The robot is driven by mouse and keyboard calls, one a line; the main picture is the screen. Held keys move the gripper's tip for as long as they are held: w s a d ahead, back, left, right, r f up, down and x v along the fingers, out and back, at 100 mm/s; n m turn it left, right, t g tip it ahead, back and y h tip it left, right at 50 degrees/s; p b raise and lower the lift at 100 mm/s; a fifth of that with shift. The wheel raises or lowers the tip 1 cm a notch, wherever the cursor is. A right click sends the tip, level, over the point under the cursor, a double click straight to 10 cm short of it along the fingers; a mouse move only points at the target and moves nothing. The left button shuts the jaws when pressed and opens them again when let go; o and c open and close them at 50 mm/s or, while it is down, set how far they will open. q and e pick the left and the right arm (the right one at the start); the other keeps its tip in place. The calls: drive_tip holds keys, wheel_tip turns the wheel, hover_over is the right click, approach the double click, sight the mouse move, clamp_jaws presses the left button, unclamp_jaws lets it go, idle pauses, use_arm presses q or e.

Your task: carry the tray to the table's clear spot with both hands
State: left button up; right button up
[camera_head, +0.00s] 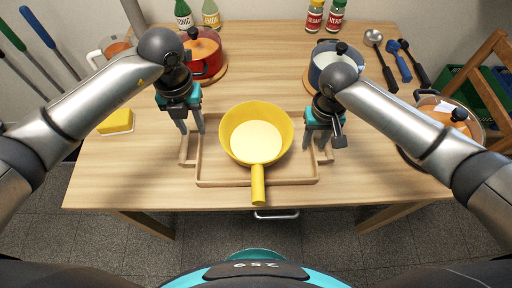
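The light wooden tray (215,180) lies flat on the table near its front edge, with handles at its left and right ends. A yellow pan (255,135) stands on it, its handle pointing to the front over the tray's rim. My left gripper (192,130) is at the tray's left handle (187,158), fingers apart and pointing down. My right gripper (316,145) is at the right handle (325,157), its fingers also apart. I cannot tell whether the fingers touch the handles.
A red pot (206,60) and a blue-grey pot (322,62) stand on round boards behind the tray. Bottles and spice jars line the back. Ladles (382,60) lie back right. A yellow block (116,121) lies left. The middle of the table between the pots is clear.

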use_arm(q)
wheel_tip(320, 180, up, 5)
drive_tip(key=shift+f, duration=0.2)
use_arm(e)
wheel_tip(320, 180, up, 12)
idle(0.4)
idle(0.4)
